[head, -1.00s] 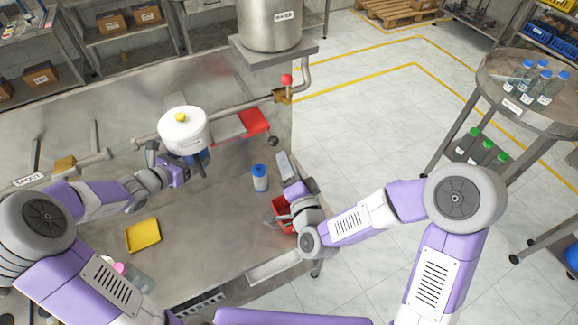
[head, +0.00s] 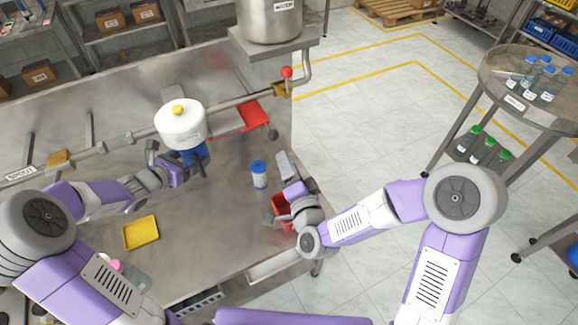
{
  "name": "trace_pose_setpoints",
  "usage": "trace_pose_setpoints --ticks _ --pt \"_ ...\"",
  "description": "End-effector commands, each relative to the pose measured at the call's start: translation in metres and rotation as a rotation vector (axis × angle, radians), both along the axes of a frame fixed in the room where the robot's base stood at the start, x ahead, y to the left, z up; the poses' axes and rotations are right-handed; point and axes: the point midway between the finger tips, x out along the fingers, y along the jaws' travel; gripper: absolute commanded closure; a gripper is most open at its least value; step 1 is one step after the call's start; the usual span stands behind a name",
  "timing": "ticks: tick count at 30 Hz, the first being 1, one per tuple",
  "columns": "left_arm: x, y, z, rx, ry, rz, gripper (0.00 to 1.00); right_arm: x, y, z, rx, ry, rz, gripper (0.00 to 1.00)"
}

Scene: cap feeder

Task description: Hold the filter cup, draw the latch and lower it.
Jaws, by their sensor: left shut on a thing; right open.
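The filter has a round white head (head: 180,122) with a yellow knob (head: 178,110) on top, on the pipe over the steel bench. The blue filter cup (head: 191,152) shows below the head, upright. My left gripper (head: 193,163) comes from the left and is shut on the cup, just under the white head. Part of the cup is hidden by the gripper and head. The yellow knob may be the latch; I cannot tell. My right gripper (head: 276,210) is open, low at the bench's right end, beside a red container (head: 282,204), away from the filter.
A yellow tray (head: 141,232) lies at the front left. A pipe with a red-knobbed valve (head: 286,72) runs along the back, under a steel tank (head: 270,22). A red piece (head: 255,113) lies near the pipe.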

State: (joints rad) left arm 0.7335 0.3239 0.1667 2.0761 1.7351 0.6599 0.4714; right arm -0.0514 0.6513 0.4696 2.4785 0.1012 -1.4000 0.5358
Motion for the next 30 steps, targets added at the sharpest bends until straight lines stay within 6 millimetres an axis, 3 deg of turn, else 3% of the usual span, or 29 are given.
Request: trace_pose_setpoints --ticks 18,30 --pt "0.0 0.0 -0.025 -0.001 -0.003 -0.001 0.56 0.0 0.0 -0.026 0.0 0.0 0.0 0.44" --pt "0.0 -0.001 -0.026 0.0 -0.003 0.0 0.56 0.0 0.0 -0.028 0.0 0.0 0.0 0.44"
